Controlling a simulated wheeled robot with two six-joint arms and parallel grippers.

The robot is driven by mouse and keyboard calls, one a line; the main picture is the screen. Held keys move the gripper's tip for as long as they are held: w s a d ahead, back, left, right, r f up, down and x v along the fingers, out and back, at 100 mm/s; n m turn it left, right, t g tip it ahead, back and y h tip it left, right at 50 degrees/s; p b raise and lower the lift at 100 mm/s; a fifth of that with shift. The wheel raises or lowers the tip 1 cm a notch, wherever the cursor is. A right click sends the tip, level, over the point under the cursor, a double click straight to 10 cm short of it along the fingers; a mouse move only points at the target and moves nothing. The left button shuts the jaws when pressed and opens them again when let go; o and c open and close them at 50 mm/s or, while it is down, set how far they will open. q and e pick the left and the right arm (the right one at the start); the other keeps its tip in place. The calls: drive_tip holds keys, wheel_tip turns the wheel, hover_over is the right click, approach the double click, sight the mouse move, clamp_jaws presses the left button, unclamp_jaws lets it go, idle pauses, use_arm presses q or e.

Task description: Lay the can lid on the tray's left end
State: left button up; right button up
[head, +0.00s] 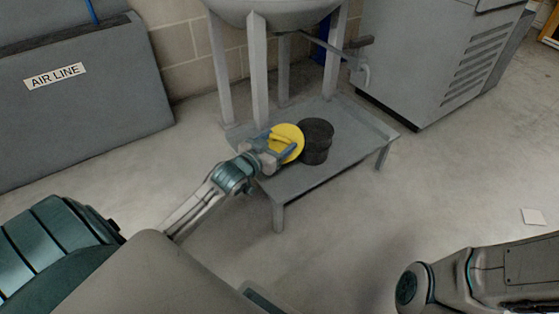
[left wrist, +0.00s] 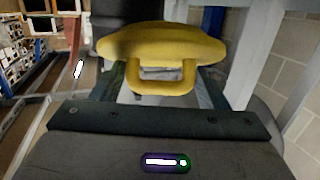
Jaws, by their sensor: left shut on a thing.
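The yellow can lid (head: 291,138) is a round disc with a loop handle, held by my left gripper (head: 272,153) over the left part of the tray (head: 341,165). In the left wrist view the lid (left wrist: 160,45) shows large, with its handle between the two fingers of my left gripper (left wrist: 163,88). The tray is a low grey table-like stand on legs. A dark round can (head: 317,140) stands on it, just right of the lid. I cannot tell whether the lid touches the tray or the can. Only part of my right arm shows at the lower right; its gripper is out of view.
A tank on grey legs (head: 260,70) stands behind the tray. A grey cabinet with vents (head: 430,65) is at the back right, and a grey box marked AIR LINE (head: 80,115) at the left.

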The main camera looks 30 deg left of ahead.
use_arm(q)
wheel_tip(320, 180, down, 6)
drive_tip(key=shift+a+r+b, duration=0.15)
drive_tip(key=shift+r+b, duration=0.1)
drive_tip(key=shift+b, duration=0.8)
drive_tip(key=shift+f+b, duration=0.25)
drive_tip(key=shift+b, duration=0.05)
drive_tip(key=shift+r, duration=0.15)
drive_tip(key=o, duration=1.5)
drive_tip(key=shift+c, duration=0.2)
